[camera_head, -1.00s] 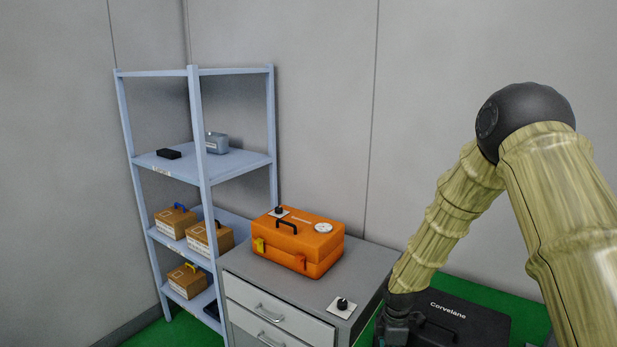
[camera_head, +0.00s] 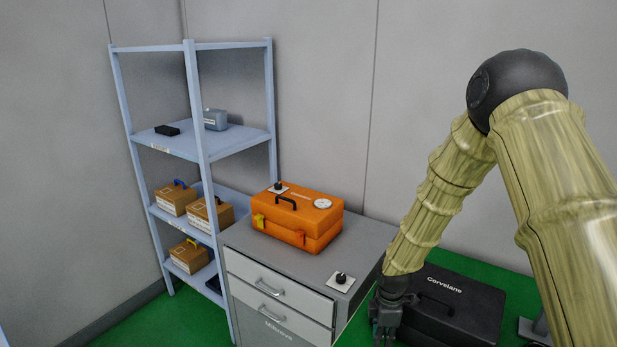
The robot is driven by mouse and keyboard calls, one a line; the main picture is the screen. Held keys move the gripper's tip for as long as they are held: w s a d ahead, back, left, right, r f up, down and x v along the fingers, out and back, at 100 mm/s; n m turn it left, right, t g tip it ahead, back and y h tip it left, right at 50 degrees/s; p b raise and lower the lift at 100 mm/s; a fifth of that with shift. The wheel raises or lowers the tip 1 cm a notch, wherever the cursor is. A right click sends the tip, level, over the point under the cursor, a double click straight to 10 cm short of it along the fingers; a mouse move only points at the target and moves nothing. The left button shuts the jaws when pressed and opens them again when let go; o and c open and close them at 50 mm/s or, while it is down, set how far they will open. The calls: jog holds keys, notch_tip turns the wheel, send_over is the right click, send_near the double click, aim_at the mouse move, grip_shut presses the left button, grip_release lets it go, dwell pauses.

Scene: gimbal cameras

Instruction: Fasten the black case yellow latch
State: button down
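The black case (camera_head: 462,306) sits at the lower right of the head view, on a green surface, with its lid down, a dark handle and "Corvelane" lettering on top. Its yellow latch does not show; the near left part of the case is hidden behind my gripper and arm. My gripper (camera_head: 386,338) points down at the left end of the case, its fingers partly cut off by the bottom edge. I cannot tell whether it touches the case or whether its fingers are open.
An orange case (camera_head: 298,222) with a yellow latch and an orange latch stands on a grey drawer cabinet (camera_head: 362,233). A knob on a white plate (camera_head: 342,282) is near the cabinet's front right corner. A shelf rack (camera_head: 204,190) with boxes stands left.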

jog(key=shift+r, duration=0.1)
notch_tip(320, 180, up, 8)
jog(key=p, duration=0.5)
dwell(0.6)
